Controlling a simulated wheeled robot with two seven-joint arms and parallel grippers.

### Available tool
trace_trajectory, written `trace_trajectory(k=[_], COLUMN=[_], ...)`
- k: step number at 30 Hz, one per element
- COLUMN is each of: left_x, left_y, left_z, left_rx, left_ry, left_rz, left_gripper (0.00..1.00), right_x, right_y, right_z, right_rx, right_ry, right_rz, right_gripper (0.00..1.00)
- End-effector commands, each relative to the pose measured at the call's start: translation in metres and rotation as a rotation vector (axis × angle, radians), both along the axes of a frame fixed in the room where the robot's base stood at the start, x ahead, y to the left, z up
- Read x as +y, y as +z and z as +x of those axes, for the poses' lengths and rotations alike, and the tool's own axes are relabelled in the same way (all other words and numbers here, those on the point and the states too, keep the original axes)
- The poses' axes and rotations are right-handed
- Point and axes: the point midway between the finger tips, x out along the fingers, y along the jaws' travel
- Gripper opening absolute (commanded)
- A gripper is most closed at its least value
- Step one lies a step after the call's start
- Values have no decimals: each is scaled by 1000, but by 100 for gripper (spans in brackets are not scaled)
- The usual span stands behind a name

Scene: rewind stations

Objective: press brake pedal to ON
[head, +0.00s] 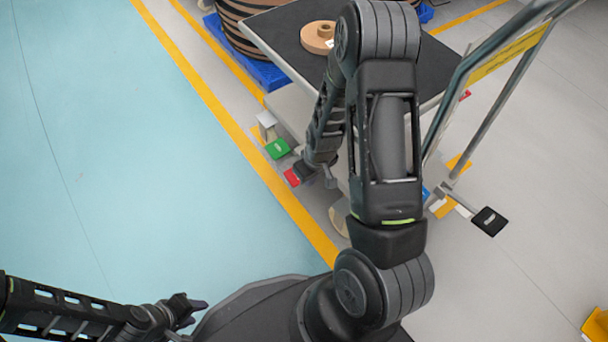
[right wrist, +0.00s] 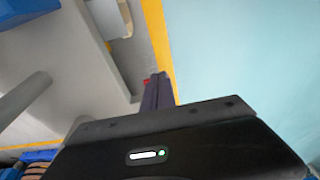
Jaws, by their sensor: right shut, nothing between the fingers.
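A red pedal (head: 291,177) and a green pedal (head: 278,148) sit low at the left side of a cart (head: 274,101) in the head view. Which way the brake is set is not clear. My right gripper (head: 303,170) reaches down beside the red pedal; its fingers are shut with nothing between them. In the right wrist view the shut fingers (right wrist: 158,88) show with a small bit of red (right wrist: 146,82) beside their tips. I cannot tell whether they touch. My left gripper (head: 195,311) is low at the left, empty, its fingers apart, far from the pedals.
The cart carries a brown reel (head: 318,37) and has a grey tubular handle (head: 480,62). A black pedal (head: 490,221) sticks out at its right. A blue pallet (head: 262,70) stands behind. Yellow lines (head: 240,140) edge the open blue floor (head: 110,150) at the left.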

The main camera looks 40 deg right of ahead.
Motion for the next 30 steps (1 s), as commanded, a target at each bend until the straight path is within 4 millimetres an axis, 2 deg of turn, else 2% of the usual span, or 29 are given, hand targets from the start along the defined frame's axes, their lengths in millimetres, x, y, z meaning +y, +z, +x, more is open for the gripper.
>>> trace_trajectory(k=[1, 6, 25, 28, 30], left_x=[0, 0, 0, 0, 0], left_y=[6, 10, 10, 10, 9], left_z=[-1, -2, -2, -2, -2], left_rx=[2, 6, 6, 6, 6], left_ry=[-1, -2, -2, -2, -2], left_rz=[0, -1, -1, -1, -1], left_gripper=[36, 36, 36, 36, 36], right_x=[0, 0, 0, -2, 5], right_y=[9, 17, 17, 18, 18], right_z=[-4, -12, -13, -8, -4], right_rx=[-1, 0, 0, -22, -59], right_ry=[0, 0, -4, -48, -115], right_rz=[0, 0, 1, 0, 12], right_gripper=[0, 0, 0, 0, 0])
